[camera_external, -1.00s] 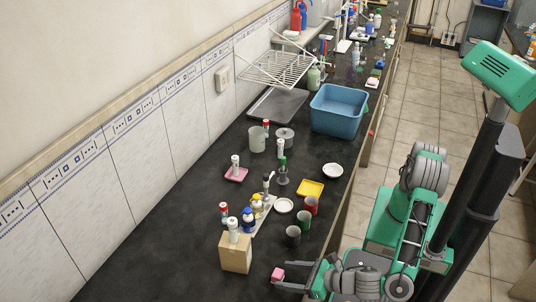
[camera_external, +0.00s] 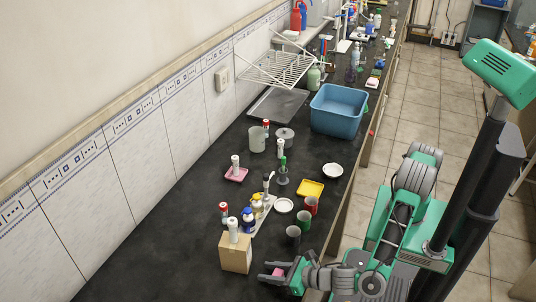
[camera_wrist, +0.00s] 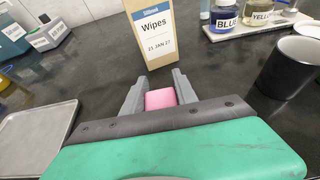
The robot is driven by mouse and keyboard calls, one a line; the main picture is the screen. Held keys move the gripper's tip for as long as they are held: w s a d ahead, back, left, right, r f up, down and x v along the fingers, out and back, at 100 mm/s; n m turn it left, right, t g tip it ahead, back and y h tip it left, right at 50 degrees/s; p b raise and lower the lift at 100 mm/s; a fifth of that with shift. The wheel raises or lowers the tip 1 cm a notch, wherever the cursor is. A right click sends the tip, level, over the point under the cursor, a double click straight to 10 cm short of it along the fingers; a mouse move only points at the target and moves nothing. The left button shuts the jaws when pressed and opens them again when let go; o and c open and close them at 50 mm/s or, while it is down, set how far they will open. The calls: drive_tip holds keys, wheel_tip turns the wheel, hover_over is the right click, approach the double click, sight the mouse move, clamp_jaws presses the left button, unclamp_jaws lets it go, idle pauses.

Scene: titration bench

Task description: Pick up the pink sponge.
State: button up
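The pink sponge (camera_wrist: 160,98) is a small pink block on the dark bench top. In the wrist view it lies between the two grey fingers of my gripper (camera_wrist: 158,88), and its near part is hidden by the gripper body. The fingers stand apart on either side, with a narrow gap showing beside the sponge. In the external view my gripper (camera_external: 272,271) is low over the bench's near edge, its fingers around the sponge (camera_external: 278,272), which is mostly hidden there.
A cardboard wipes box (camera_wrist: 150,38) stands just beyond the fingertips. A dark cup (camera_wrist: 290,66) stands to the right, and a grey tray (camera_wrist: 34,138) lies to the left. Labelled bottles (camera_wrist: 226,14) stand behind. Bench to the left of the box is mostly clear.

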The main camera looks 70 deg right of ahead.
clamp_jaws()
